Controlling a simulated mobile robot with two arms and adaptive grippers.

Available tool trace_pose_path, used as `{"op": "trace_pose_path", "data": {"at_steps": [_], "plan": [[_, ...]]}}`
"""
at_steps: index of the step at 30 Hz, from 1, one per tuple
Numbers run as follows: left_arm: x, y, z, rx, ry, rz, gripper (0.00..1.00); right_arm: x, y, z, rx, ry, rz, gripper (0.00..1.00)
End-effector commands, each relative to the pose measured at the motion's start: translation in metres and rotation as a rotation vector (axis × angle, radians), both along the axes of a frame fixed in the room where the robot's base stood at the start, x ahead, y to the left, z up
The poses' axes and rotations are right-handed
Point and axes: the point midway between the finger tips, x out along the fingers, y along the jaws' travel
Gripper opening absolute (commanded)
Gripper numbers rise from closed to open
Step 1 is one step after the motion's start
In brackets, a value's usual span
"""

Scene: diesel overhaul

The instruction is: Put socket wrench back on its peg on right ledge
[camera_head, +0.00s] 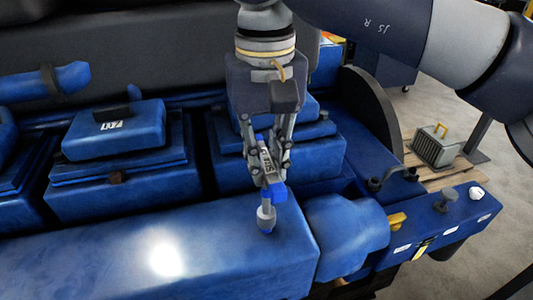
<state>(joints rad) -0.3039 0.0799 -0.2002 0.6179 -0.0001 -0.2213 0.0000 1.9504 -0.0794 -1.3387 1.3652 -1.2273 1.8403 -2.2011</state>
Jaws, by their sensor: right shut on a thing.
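My right gripper (267,172) points down over the blue engine, near the middle of the view. It is shut on the socket wrench (266,215), a short upright tool with blue parts and a grey socket-like section low down. Its upper part is hidden between the fingers. Its lower end is over the front blue engine cover; I cannot tell whether it touches. The right ledge (425,238) is a blue shelf at the right, apart from the gripper. A grey peg-like knob (449,195) stands on it. My left gripper is out of view.
A white knob (476,193) and a yellow part (397,221) are on the ledge. A rounded blue housing (345,232) lies between gripper and ledge. A dark curved guard (371,110) rises behind. A grey case with a yellow handle (436,147) sits on a pallet.

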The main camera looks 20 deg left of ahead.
Motion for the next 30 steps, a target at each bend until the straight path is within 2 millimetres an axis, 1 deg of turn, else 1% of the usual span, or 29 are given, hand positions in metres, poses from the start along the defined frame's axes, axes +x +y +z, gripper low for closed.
{"op": "trace_pose_path", "data": {"at_steps": [11,27,28,29,30], "plan": [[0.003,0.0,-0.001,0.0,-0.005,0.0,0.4,0.0,0.0,-0.002,0.001,0.001,0.0,0.0],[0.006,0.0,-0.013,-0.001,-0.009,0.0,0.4,0.0,0.0,-0.022,0.001,0.001,-0.001,0.0],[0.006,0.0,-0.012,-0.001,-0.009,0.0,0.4,0.0,0.0,-0.021,0.001,0.001,-0.001,0.2],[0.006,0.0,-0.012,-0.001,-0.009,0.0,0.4,0.0,0.0,-0.02,0.001,0.001,-0.001,0.27],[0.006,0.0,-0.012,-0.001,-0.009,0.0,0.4,0.0,0.0,-0.02,0.001,0.001,-0.001,0.36]]}}
